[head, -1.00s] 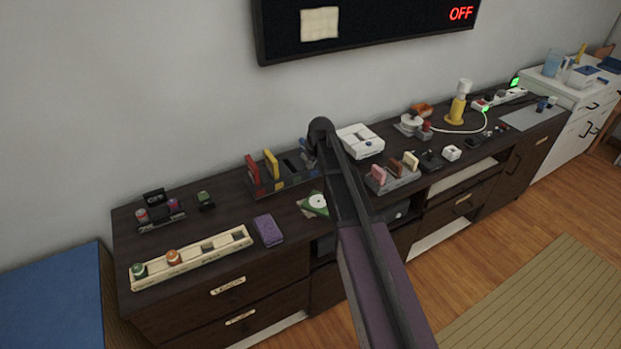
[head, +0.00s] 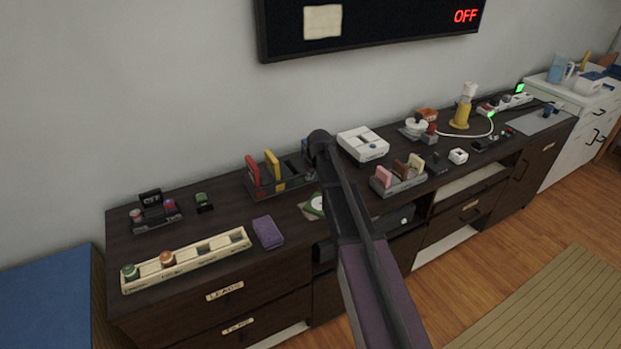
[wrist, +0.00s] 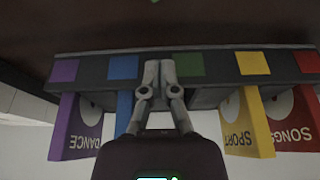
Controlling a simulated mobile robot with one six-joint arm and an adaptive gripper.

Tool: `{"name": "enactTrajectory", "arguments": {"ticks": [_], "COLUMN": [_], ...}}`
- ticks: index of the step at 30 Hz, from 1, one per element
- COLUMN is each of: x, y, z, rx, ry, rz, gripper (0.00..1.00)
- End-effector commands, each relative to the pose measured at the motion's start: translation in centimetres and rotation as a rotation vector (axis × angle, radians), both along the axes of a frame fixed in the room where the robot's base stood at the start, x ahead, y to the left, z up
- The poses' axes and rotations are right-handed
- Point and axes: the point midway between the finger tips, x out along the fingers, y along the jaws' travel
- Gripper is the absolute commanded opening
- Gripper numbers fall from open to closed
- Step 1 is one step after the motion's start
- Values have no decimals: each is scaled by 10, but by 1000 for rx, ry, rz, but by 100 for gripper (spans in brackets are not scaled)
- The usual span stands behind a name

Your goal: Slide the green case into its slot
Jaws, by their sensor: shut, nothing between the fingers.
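The rack (wrist: 215,66) crosses the wrist view, with purple, blue, green, yellow and red squares along its edge. A purple DANCE case (wrist: 72,135), a blue case (wrist: 124,108), a yellow SPORT case (wrist: 250,122) and a red SONGS case (wrist: 293,120) stand in it. No case shows at the green square (wrist: 190,65). My gripper (wrist: 160,68) is shut and empty, in front of the rack between the blue and green squares. In the head view a green case with a white disc (head: 316,205) seems to lie flat before the rack (head: 268,192), partly behind my arm, which hides my gripper.
A purple block (head: 267,232) and a long cream tray (head: 190,262) lie to the left. A white console (head: 362,143) and a grey holder with small cartridges (head: 400,183) stand to the right. The dark top between the purple block and the rack is clear.

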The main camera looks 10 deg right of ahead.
Motion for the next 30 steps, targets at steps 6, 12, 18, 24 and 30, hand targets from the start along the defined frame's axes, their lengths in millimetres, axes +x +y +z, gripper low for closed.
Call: {"name": "enactTrajectory", "arguments": {"ticks": [6,12,18,24,30], "x": [7,4,-20,-28,-28], "y": [2,2,-5,-8,-8], "z": [-22,-32,-29,-29,-29], "rx": [0,0,0,0,0], "ry": [0,0,0,0,0], "rz": [0,0,0,0,1], "gripper": [0,0,0,0,0]}}
